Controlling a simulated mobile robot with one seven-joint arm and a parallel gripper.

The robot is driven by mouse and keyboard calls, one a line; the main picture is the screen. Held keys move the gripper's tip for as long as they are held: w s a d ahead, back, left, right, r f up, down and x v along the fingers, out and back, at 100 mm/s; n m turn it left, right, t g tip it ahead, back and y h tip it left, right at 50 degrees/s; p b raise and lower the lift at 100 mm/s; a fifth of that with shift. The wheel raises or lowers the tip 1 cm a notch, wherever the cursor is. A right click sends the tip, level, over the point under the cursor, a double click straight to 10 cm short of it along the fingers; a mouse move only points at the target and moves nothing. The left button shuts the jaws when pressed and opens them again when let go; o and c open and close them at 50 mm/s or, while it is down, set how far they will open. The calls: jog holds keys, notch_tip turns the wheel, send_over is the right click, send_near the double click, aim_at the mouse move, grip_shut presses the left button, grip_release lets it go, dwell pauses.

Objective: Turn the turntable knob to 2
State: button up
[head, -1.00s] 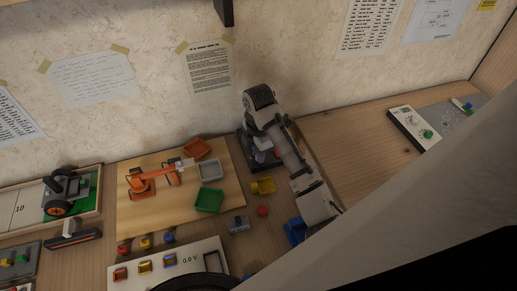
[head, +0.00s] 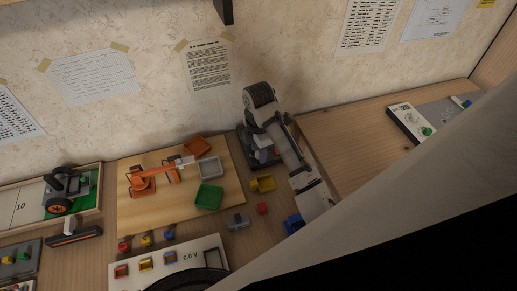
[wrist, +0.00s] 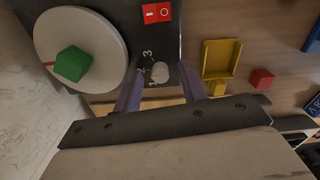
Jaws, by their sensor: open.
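The turntable shows in the wrist view, with a round pale disc (wrist: 106,36) carrying a green cube (wrist: 73,63) and a red mark at its left. The turntable knob (wrist: 160,72) is a small pale knob on the dark base (wrist: 160,38), with printed numbers at its left, 2 and 3 among them. My gripper (wrist: 160,88) is open, with one finger on each side of the knob. I cannot tell whether the fingers touch it or exactly where the knob points. In the head view my arm hides most of the turntable and the knob.
A red switch (wrist: 157,12) marked I and O is above the knob. A yellow tray (wrist: 221,58) and a red cube (wrist: 261,78) lie to its right.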

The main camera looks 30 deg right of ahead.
notch_tip(320, 180, up, 14)
dwell(0.6)
jog(key=shift+f, duration=0.1)
dwell(0.4)
